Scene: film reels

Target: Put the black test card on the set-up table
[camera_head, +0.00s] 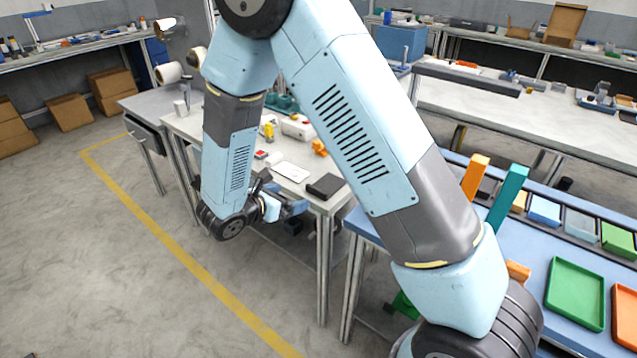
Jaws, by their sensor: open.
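A flat black piece (325,186), which looks like the black test card, lies at the near right corner of a light-topped table (318,202). A white card (291,172) lies to its left on the same top. My gripper (291,207) is open beside the near edge of this table, left of and lower in the picture than the black piece. I see nothing between its fingers, but they are small and partly dark. Which table is the set-up table, I cannot tell; a blue-topped table (505,285) stands at the right.
Small red, yellow and orange items, including an orange piece (319,147), stand behind the cards. The blue-topped table holds a green tray (575,293), an orange tray (625,315), bins and upright posts. Open floor (110,260) lies left. My arm hides the middle.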

